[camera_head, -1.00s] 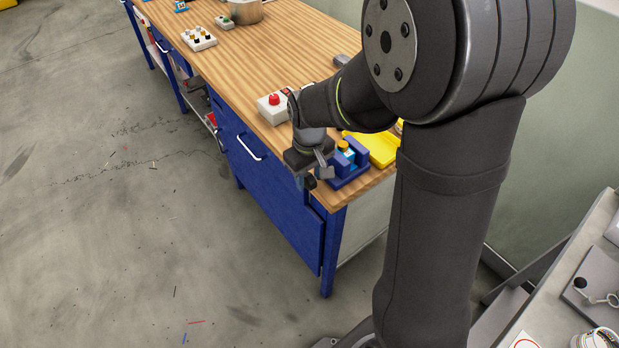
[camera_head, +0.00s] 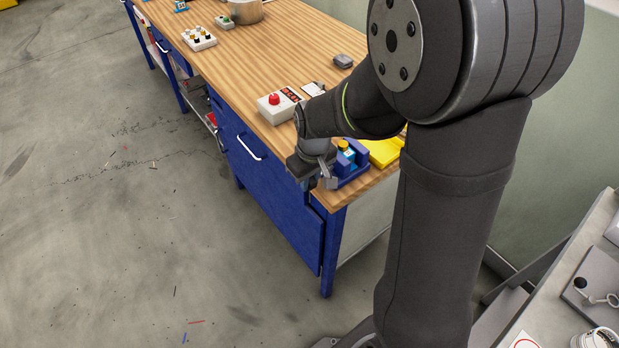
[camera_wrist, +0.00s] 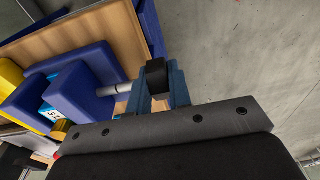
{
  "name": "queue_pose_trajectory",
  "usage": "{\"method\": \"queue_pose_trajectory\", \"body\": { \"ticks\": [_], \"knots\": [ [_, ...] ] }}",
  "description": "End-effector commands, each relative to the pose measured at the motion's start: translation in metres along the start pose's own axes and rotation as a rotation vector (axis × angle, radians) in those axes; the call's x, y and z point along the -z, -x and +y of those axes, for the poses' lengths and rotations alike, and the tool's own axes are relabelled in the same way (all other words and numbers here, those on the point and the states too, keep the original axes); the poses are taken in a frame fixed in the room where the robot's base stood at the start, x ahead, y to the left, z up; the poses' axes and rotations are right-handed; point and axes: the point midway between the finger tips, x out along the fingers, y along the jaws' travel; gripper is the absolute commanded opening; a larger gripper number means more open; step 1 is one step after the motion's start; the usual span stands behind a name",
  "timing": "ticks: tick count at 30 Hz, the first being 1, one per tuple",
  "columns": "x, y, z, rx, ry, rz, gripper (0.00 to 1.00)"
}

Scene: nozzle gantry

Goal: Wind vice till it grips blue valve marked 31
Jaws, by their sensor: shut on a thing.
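The dark blue vice (camera_head: 356,171) stands at the near corner of the wooden bench; its blocks also show in the wrist view (camera_wrist: 85,96). The blue valve (camera_head: 345,155) with a yellow top sits between the vice blocks. In the wrist view its white label (camera_wrist: 52,115) is partly hidden and I cannot read it surely. I cannot tell whether both jaws touch the valve. A metal screw (camera_wrist: 114,89) runs from the vice to a black handle (camera_wrist: 155,76). My gripper (camera_wrist: 166,88) is shut on this handle, out past the bench edge.
A yellow tray (camera_head: 384,151) lies right behind the vice. A white box with a red button (camera_head: 274,100) stands farther along the bench (camera_head: 250,60). Blue drawers (camera_head: 270,195) are below the bench edge. The floor to the left is open.

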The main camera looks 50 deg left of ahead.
Motion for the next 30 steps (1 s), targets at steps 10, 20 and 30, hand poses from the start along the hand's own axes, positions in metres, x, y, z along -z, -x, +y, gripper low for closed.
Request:
{"method": "queue_pose_trajectory", "body": {
  "ticks": [10, 20, 30],
  "knots": [
    [-0.0032, -0.0012, -0.0009, 0.003, -0.002, 0.225, 0.0],
    [-0.0029, -0.001, -0.0003, -0.002, -0.001, 0.261, 0.0],
    [-0.0028, -0.001, 0.0, -0.002, -0.001, 0.26, 0.4]
  ]
}}
